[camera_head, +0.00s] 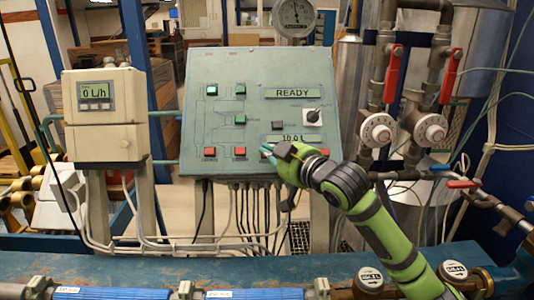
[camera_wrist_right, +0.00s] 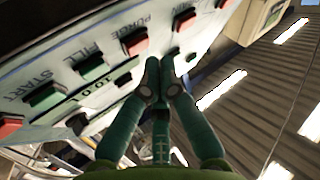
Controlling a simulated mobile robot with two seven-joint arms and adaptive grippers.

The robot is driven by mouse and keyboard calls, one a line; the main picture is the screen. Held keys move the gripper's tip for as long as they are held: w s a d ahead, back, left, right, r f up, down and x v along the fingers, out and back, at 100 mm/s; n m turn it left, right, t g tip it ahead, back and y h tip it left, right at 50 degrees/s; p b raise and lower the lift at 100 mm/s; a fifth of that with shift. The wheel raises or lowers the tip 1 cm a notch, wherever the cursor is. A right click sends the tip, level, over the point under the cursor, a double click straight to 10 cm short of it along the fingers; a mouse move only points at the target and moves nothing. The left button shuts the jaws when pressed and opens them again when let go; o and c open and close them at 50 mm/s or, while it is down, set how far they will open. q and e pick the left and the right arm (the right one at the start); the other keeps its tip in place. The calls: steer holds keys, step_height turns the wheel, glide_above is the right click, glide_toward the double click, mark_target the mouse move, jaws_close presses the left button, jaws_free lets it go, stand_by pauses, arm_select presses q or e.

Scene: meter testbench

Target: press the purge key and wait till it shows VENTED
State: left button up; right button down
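The grey-green panel (camera_head: 263,78) stands upright in the head view, with green, dark and red keys. Its upper display (camera_head: 291,93) reads READY. The lower display (camera_head: 293,138) reads 10.0 L. My right gripper (camera_head: 268,150) is at the panel's lower edge and hides part of the key row. In the right wrist view its fingertips (camera_wrist_right: 164,72) meet, with nothing seen between them. There the purge key (camera_wrist_right: 135,40), a red key under the label PURGE, is left of and above the tips, apart from them. Contact with any key cannot be told. My left gripper is out of view.
A grey meter (camera_head: 101,103) reading 0 L/h stands left of the panel. A dial gauge (camera_head: 294,15) is above it. Pipes with red-handled valves (camera_head: 393,75) stand to the right. Cables hang below the panel. A blue bench rail (camera_head: 130,262) runs along the front.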

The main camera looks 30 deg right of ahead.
steer(key=shift+w+f, duration=0.1)
steer(key=shift+w+d+f, duration=0.15)
steer(key=shift+w+f, duration=0.05)
stand_by(0.4)
steer(key=shift+w+d+f, duration=0.15)
steer(key=shift+w+f, duration=0.1)
stand_by(0.6)
stand_by(0.4)
steer(key=shift+s+a+r+p, duration=0.3)
steer(key=shift+s+r+p, duration=0.25)
steer(key=shift+p, duration=0.2)
